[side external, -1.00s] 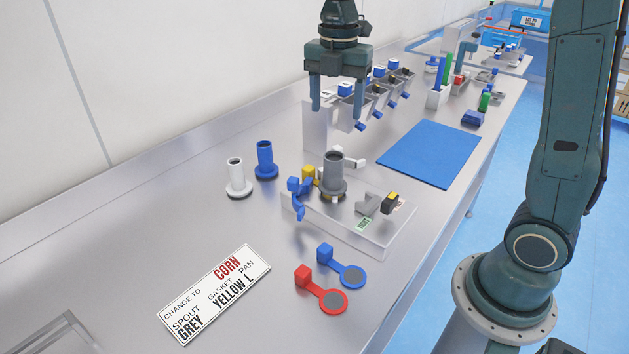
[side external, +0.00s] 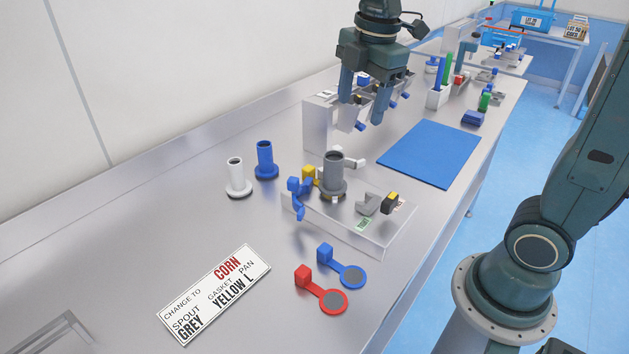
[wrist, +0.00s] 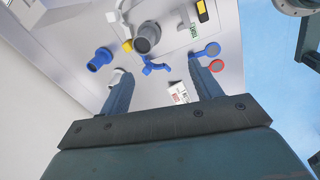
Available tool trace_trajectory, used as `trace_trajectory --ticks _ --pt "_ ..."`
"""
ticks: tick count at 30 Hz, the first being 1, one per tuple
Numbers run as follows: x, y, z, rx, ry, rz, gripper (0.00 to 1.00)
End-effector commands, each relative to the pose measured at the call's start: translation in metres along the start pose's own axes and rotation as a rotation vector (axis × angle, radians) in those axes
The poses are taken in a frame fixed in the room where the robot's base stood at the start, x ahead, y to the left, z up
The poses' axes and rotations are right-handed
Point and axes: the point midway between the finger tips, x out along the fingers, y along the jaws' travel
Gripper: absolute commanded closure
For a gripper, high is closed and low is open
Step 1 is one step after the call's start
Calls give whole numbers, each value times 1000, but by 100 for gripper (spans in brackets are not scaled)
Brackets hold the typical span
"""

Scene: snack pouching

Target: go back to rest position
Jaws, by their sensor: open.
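My gripper (side external: 361,108) is open and empty. It hangs above the bench in the side view, behind the grey spout and near the left edge of the blue mat. Its two fingers (wrist: 163,95) also show in the wrist view, spread apart with nothing between them. The grey spout (side external: 333,175) stands upright on the clear fixture block (side external: 345,228), apart from my gripper; it also shows in the wrist view (wrist: 146,38). A blue clamp handle (side external: 298,192) and a yellow part (side external: 309,175) sit beside the spout.
A white spout (side external: 237,178) and a blue spout (side external: 265,160) stand at left. Red (side external: 324,295) and blue (side external: 345,270) round-ended pieces lie in front, near the sign (side external: 215,293). The blue mat (side external: 430,153) is bare. A grey dispenser stand (side external: 318,122) is behind my gripper.

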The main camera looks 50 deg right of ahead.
Motion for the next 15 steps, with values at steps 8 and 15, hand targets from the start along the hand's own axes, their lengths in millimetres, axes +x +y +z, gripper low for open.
trace_trajectory --ticks 8,15 --pt "-14 -47 4 380 43 99 36" --pt "-16 -86 8 711 111 166 36"
